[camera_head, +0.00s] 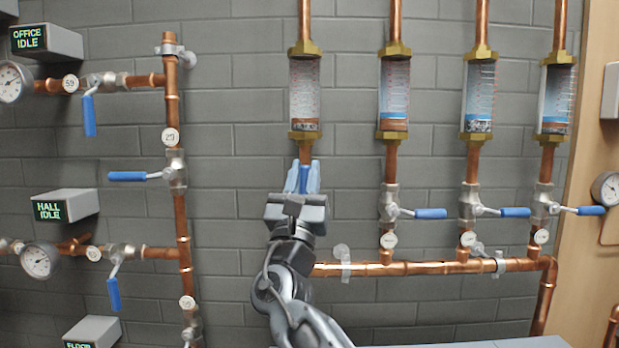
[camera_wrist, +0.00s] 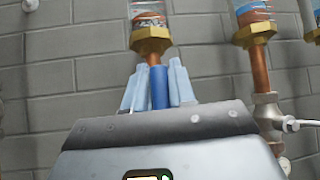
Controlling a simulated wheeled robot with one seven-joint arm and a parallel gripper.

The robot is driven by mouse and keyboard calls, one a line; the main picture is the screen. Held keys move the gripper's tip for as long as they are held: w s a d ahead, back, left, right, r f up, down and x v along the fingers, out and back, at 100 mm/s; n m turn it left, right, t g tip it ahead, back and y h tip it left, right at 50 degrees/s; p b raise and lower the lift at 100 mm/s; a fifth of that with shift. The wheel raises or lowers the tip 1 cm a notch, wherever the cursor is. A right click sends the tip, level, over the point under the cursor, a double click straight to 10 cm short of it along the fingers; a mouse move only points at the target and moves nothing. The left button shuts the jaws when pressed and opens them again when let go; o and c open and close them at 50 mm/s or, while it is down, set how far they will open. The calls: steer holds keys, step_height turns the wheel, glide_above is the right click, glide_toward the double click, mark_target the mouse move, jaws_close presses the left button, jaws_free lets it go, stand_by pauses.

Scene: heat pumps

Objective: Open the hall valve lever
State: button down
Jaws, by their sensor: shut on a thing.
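My gripper (camera_head: 303,180) is in front of the leftmost glass-tube pipe. Its pale blue fingers are shut on a blue lever (camera_wrist: 158,88), which stands upright between them just below the brass fitting. That lever's valve body is hidden behind my gripper. A display reading "HALL IDLE" (camera_head: 66,206) is on the wall at left. Below it, a branch valve has a blue lever (camera_head: 114,293) hanging down, well away from my gripper. I cannot read a hall label on the held lever's valve.
Three valves to the right have blue levers pointing right, the nearest being this one (camera_head: 430,213). A horizontal copper manifold (camera_head: 410,268) runs below them. At left, another blue lever (camera_head: 127,176) points left and an office lever (camera_head: 89,115) hangs down.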

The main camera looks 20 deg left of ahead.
steer(key=shift+s+a, duration=0.1)
steer(key=shift+a, duration=0.2)
steer(key=c, duration=1)
jaws_free()
steer(key=shift+c, duration=0.2)
steer(key=shift+d, duration=0.1)
steer(key=shift+s+f, duration=0.15)
steer(key=shift+f, duration=0.1)
steer(key=s+d, duration=0.1)
steer(key=s, duration=1.1)
steer(key=shift+s+d+f, duration=0.15)
steer(key=shift+s, duration=0.1)
